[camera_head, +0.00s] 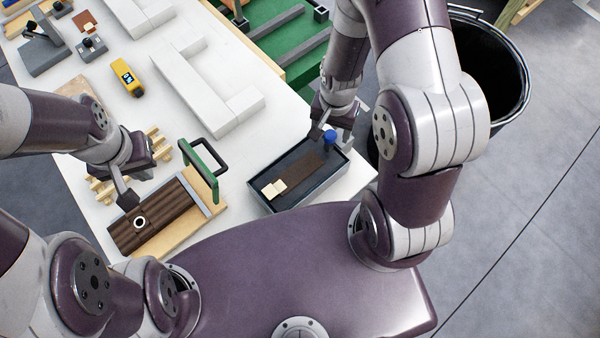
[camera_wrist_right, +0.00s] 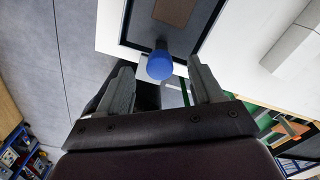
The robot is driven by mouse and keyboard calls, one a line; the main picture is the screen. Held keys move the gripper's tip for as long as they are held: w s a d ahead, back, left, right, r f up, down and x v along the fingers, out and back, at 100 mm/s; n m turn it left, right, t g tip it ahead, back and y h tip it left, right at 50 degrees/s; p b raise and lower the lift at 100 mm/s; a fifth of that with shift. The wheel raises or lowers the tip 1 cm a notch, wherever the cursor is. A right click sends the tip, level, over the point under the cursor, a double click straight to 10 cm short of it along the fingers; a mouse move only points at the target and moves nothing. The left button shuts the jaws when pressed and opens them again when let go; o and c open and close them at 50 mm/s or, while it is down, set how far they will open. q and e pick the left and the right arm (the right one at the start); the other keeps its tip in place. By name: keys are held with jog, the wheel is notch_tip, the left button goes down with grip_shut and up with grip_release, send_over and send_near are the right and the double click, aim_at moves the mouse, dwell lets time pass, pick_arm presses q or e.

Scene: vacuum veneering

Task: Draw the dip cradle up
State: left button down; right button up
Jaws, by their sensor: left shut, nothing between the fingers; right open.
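A dark rectangular tray (camera_head: 262,193) stands near the table's right corner. Inside lie a brown strip (camera_head: 303,170) and pale blocks (camera_head: 274,188). A round blue knob (camera_head: 330,136) is at the tray's far right end; I take it as the dip cradle's handle. The cradle's frame cannot be made out. My right gripper (camera_head: 324,127) is open at the knob. In the right wrist view the blue knob (camera_wrist_right: 160,66) shows between its spread fingers, with no grip on it. My left gripper (camera_head: 127,200) is shut and empty, over a dark brown ribbed panel (camera_head: 165,213).
A green clamp handle (camera_head: 203,170) stands between the panel and the tray. White blocks (camera_head: 205,95), a yellow device (camera_head: 127,77) and a grey tool (camera_head: 42,50) lie farther back. A black bin (camera_head: 495,75) stands off the table at right.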

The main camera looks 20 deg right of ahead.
notch_tip(320, 180, up, 6)
jog(key=p, duration=0.4)
jog(key=shift+p, duration=0.35)
jog(key=shift+f, duration=0.15)
jog(key=shift+s, duration=0.1)
jog(key=s+r+n+b, duration=0.1)
jog(key=n+b, duration=0.1)
jog(key=b, duration=0.1)
jog(key=s+a+r+n+t+b, duration=0.1)
jog(key=n+b, duration=0.2)
jog(key=b, duration=0.1)
jog(key=s+a+r+n+b, duration=0.1)
jog(key=s+n+b, duration=0.1)
jog(key=b, duration=0.1)
jog(key=shift+a+r+n, duration=0.2)
jog(key=shift+n, duration=0.1)
jog(key=shift+s+a, duration=0.1)
jog(key=shift+s, duration=0.05)
